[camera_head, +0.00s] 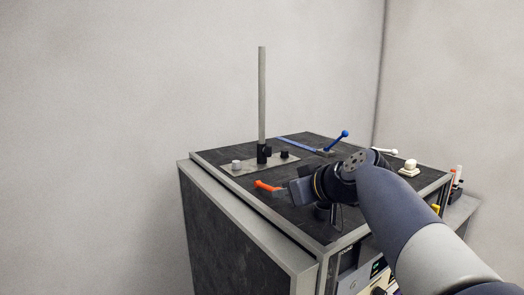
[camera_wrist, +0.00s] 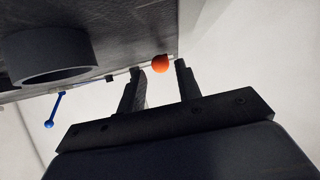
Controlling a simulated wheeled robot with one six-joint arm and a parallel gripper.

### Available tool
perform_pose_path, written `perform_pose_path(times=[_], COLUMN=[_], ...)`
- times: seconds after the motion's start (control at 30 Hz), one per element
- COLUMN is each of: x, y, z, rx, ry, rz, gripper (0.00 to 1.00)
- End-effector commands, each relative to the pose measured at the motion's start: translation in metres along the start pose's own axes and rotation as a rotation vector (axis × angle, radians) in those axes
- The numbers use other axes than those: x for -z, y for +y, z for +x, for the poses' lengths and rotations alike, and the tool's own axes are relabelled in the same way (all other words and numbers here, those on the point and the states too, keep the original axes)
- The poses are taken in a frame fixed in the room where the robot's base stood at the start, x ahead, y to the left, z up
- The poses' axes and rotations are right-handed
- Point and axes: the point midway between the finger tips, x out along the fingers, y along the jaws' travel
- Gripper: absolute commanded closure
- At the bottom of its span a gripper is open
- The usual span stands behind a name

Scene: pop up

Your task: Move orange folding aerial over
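The orange folding aerial (camera_head: 268,186) shows in the head view as a short orange piece low over the top of the dark cabinet, just left of my gripper (camera_head: 298,189). The rest of it is hidden by my gripper. In the wrist view its round orange end (camera_wrist: 160,63) appears between the two fingertips of my gripper (camera_wrist: 157,67). The fingers are apart, with gaps on both sides of the orange end. I cannot tell how deep it sits between them.
The cabinet top (camera_head: 222,166) carries an upright grey rod (camera_head: 262,95), small knobs (camera_head: 237,165), a blue-tipped lever (camera_head: 338,139) and a white knob (camera_head: 410,165). A dark ring (camera_wrist: 50,55) is near my gripper in the wrist view. The space above the cabinet's left side is clear.

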Motion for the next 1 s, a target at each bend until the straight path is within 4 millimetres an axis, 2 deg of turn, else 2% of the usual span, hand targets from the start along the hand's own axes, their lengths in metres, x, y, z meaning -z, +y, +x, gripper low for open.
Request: perform_pose_path(times=[0.17, 0.5, 0.67, 1.0], x=[0.002, 0.0, 0.003, 0.026], y=[-0.001, 0.0, 0.0, 0.0], z=[0.027, 0.027, 0.026, 0.021], rx=[0.004, 0.0, 0.0, 0.0], ry=[-0.003, 0.001, 0.001, 0.003], rz=[0.001, 0.0, 0.0, -0.001], gripper=[0.67, 0.92, 0.92, 0.92])
